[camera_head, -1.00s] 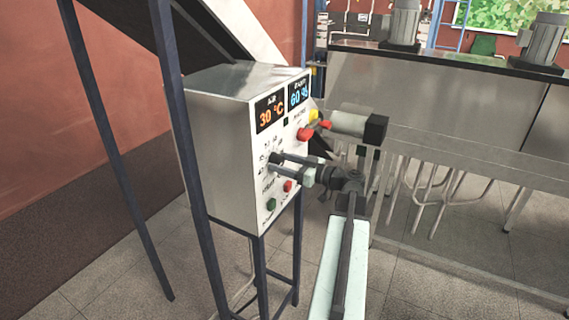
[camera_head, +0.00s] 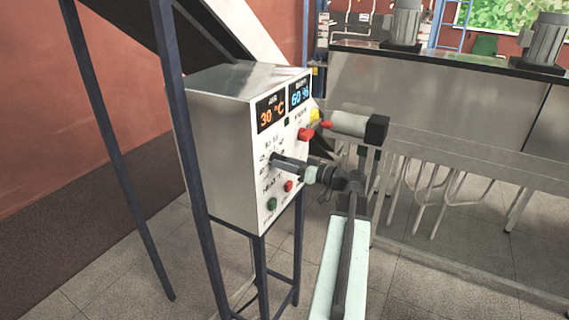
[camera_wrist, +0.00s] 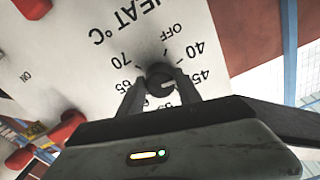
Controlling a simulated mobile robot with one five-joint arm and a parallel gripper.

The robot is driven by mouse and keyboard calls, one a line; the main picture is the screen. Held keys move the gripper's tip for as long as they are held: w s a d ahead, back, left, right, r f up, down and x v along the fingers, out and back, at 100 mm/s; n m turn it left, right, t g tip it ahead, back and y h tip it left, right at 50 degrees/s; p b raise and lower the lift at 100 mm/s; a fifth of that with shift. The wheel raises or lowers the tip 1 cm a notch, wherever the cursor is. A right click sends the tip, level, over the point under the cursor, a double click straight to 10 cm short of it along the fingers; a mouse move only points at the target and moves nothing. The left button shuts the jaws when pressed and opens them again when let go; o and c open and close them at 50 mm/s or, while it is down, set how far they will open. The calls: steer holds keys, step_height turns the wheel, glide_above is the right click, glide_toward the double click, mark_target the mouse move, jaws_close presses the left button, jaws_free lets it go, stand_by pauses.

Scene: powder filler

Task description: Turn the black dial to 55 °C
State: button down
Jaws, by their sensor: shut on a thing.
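The black dial (camera_wrist: 157,73) is round with a white pointer mark, on the white panel under HEAT °C. In the head view my gripper (camera_head: 277,161) reaches the panel from the right and mostly hides the dial. The orange display (camera_head: 271,114) reads 30 °C.
A blue display (camera_head: 300,95) reads 60 %. A red button (camera_head: 305,134) and a yellow one (camera_head: 315,115) sit above the dial; smaller green (camera_head: 272,204) and red (camera_head: 288,186) buttons sit below. Blue frame legs (camera_head: 190,170) stand left. A steel counter (camera_head: 430,95) stands behind.

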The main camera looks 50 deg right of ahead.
steer(key=shift+r+m, duration=0.15)
steer(key=shift+m, duration=10.25)
steer(key=shift+a, duration=0.1)
steer(key=c, duration=0.8)
jaws_free()
steer(key=shift+c, duration=0.2)
